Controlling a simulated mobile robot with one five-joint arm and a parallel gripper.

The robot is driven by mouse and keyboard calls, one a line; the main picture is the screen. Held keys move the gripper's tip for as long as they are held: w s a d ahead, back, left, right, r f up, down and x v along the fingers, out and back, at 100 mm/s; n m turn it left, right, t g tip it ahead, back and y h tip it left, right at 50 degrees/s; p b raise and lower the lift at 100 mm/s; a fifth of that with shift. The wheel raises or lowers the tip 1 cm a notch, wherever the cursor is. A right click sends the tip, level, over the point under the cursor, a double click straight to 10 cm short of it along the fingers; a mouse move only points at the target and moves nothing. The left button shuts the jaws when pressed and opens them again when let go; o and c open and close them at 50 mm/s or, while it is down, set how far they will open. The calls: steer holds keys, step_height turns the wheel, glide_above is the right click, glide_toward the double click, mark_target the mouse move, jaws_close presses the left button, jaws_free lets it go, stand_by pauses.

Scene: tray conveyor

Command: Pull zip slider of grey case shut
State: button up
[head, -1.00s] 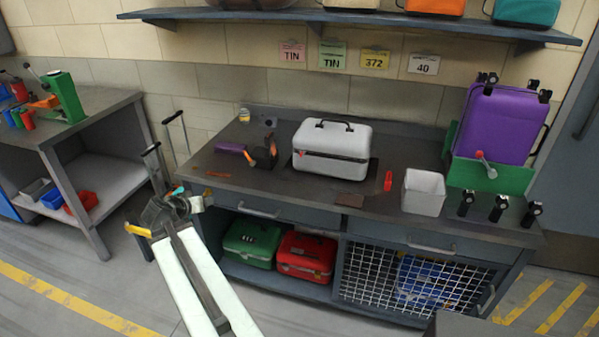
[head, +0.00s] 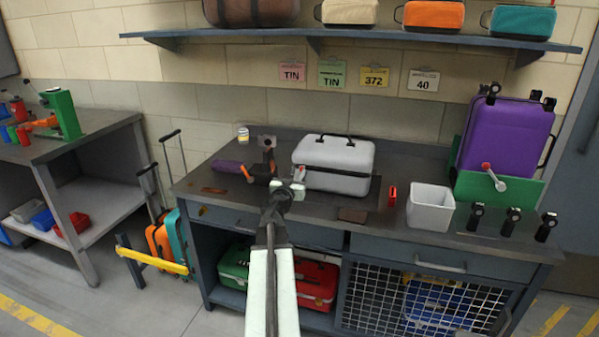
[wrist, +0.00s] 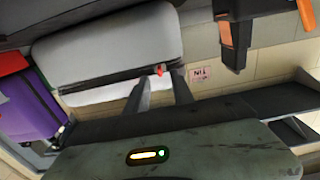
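The grey case (head: 345,157) stands on the dark workbench, lid down, with a dark zip line around its side and a black handle on top. It also shows upside down in the wrist view (wrist: 110,45). Its red zip slider (wrist: 160,70) is near the case's left front corner. My gripper (wrist: 161,80) is open; in the wrist view its two fingers point at the case, with the slider between and just beyond their tips. I cannot tell whether they touch it. In the head view my gripper (head: 292,185) partly hides that corner.
An orange-and-black tool (head: 262,170) stands close left of my gripper. A small red item (head: 392,195) and a white bin (head: 430,208) are right of the case. A purple suitcase (head: 505,135) stands in a green holder further right. A shelf (head: 370,40) runs above.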

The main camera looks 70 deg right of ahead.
mark_target(301, 169)
steer(key=d, duration=0.3)
steer(key=shift+w+d, duration=0.1)
steer(key=shift+d, duration=0.05)
jaws_close()
stand_by(1.2)
